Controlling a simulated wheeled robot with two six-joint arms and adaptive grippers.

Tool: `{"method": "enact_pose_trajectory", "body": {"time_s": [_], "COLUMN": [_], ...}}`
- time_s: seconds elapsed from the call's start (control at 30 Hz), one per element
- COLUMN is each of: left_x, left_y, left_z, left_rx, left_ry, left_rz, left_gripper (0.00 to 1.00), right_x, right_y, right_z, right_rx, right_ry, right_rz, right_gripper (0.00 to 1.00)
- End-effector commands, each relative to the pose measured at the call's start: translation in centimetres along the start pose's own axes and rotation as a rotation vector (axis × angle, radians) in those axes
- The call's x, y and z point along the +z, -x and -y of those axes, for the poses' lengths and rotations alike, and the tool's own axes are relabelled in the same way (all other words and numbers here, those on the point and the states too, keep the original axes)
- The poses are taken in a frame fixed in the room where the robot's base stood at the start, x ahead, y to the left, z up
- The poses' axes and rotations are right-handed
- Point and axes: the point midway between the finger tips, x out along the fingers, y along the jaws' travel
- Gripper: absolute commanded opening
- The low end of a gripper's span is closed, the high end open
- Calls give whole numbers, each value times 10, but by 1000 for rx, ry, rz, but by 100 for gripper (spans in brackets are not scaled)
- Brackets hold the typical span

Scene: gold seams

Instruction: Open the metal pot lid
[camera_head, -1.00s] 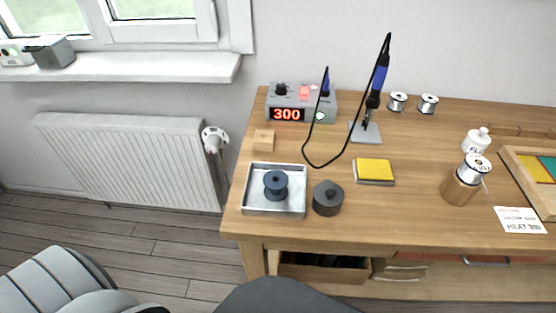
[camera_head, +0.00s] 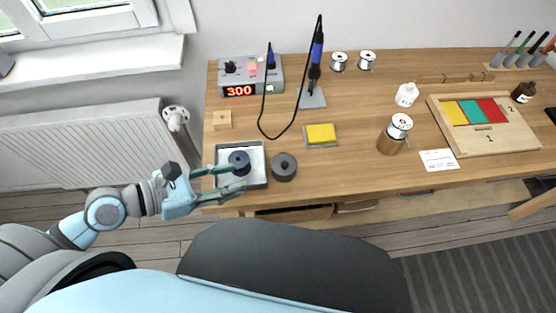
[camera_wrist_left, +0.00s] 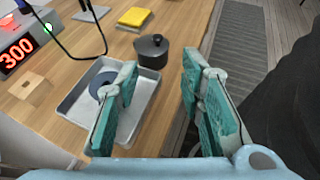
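The metal pot (camera_head: 284,172) is small, dark grey and round, with its lid (camera_head: 284,161) on top. It stands upright on the wooden table right of a metal tray. In the left wrist view the pot (camera_wrist_left: 151,56) shows a small knob (camera_wrist_left: 157,38) on its lid, beyond the fingertips. My left gripper (camera_head: 241,177) is open and empty, its fingers reaching over the tray's front part toward the pot, without touching it. In the wrist view the open fingers (camera_wrist_left: 160,72) have a wide gap between them. My right gripper is not in view.
The metal tray (camera_head: 258,178) holds a dark spool (camera_head: 239,157), close to my left fingers. A yellow sponge (camera_head: 321,133), a wooden block (camera_head: 222,119) and a soldering station (camera_head: 250,77) stand behind. A cable (camera_head: 262,120) loops down behind the pot. Bare table lies right of the pot.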

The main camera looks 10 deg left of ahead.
Motion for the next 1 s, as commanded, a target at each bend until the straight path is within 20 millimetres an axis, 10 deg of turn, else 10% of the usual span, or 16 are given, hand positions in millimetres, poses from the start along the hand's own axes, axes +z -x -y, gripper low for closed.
{"method": "enact_pose_trajectory", "body": {"time_s": [0.5,1.0], "left_x": [-1,1], "left_y": [-123,-140], "left_z": [-3,-2], "left_rx": [7,5], "left_ry": [10,8], "left_rz": [10,5], "left_gripper": [35,29], "right_x": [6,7], "right_y": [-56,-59], "right_z": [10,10], "right_rx": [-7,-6], "right_ry": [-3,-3], "right_rz": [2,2], "right_gripper": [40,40]}}
